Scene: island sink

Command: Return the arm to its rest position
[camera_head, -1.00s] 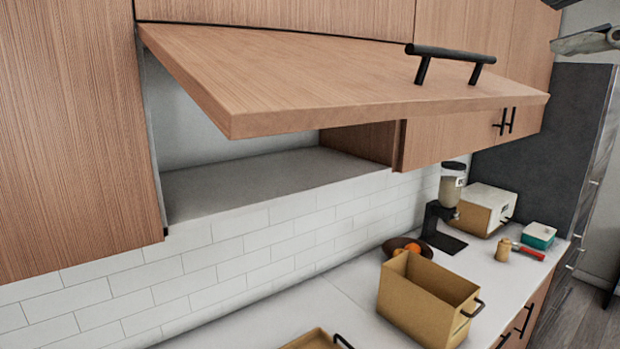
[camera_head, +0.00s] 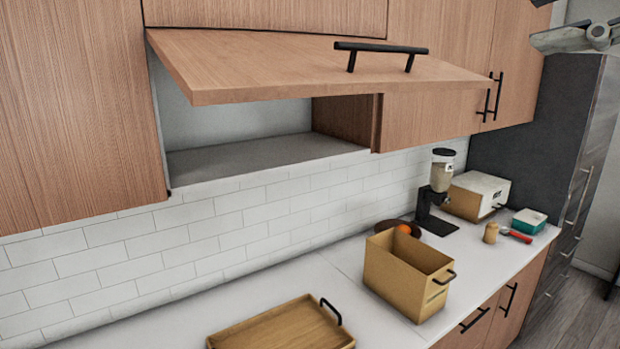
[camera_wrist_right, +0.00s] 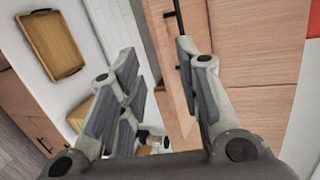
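My right gripper (camera_wrist_right: 158,85) shows in the right wrist view with its two fingers spread apart and nothing between them. Part of it (camera_head: 575,40) shows at the upper right edge of the head view, high up and apart from the counter. My left gripper is in neither view. The wall cabinet's wooden flap door (camera_head: 310,65) is raised, with a black bar handle (camera_head: 380,47) on its outer face. The cabinet shelf (camera_head: 250,160) behind it is bare where it shows.
A wooden tray (camera_head: 225,338) and an open wooden box (camera_head: 390,285) stand on the white counter (camera_head: 150,320). Farther back are a fruit bowl (camera_head: 382,227), a dispenser (camera_head: 440,175), a bread box (camera_head: 465,200), a jar (camera_head: 491,233) and a teal container (camera_head: 528,222). The counter's left part is clear.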

